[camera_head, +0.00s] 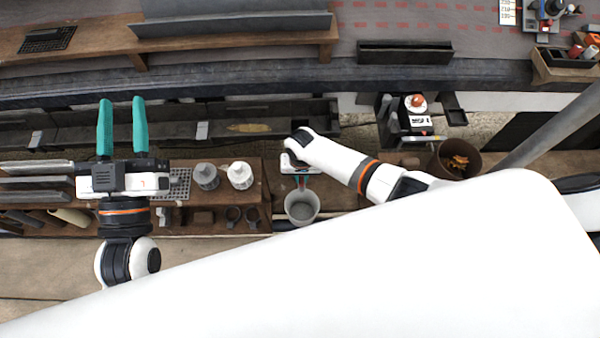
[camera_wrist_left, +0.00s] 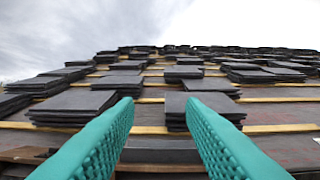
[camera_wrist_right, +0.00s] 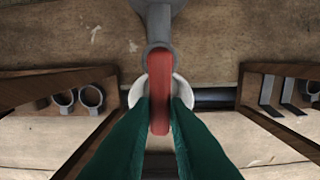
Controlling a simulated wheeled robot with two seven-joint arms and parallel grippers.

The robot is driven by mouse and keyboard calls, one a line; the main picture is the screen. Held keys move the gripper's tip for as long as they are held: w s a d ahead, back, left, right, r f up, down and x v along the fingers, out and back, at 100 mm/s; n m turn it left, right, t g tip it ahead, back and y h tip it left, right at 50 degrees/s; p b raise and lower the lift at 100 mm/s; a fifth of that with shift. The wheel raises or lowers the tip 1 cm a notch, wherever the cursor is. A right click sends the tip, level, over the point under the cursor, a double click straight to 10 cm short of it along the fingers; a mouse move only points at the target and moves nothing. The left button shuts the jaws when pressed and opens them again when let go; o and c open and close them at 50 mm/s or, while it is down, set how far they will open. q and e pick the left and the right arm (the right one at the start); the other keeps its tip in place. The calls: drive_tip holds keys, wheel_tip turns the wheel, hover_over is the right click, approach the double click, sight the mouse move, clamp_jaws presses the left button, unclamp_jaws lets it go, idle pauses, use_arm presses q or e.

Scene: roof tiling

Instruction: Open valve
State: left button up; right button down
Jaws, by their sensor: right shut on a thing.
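The valve's red lever handle (camera_wrist_right: 159,85) shows in the right wrist view, lengthwise in the picture, joined to a grey pipe fitting (camera_wrist_right: 158,25) at the top. My right gripper (camera_wrist_right: 159,108) has its green fingers on both sides of the lever and is shut on it. In the head view the right gripper (camera_head: 301,182) points down over a pale grey bucket (camera_head: 301,208), and the valve is mostly hidden there. The bucket's white rim also shows behind the lever in the right wrist view (camera_wrist_right: 131,97). My left gripper (camera_head: 122,108) is open and empty, its teal fingers well apart.
A dark gutter (camera_head: 270,110) runs behind. A brown bin (camera_head: 456,158) stands to the right. The left wrist view shows stacked slates (camera_wrist_left: 75,101) on a battened roof.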

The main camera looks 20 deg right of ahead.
use_arm(q)
drive_tip(key=shift+w+f+g+y, duration=0.25)
drive_tip(key=shift+f+g+y, duration=0.15)
drive_tip(key=shift+f, duration=0.3)
use_arm(e)
drive_tip(key=shift+n, duration=0.3)
drive_tip(key=c, duration=1.4)
unclamp_jaws()
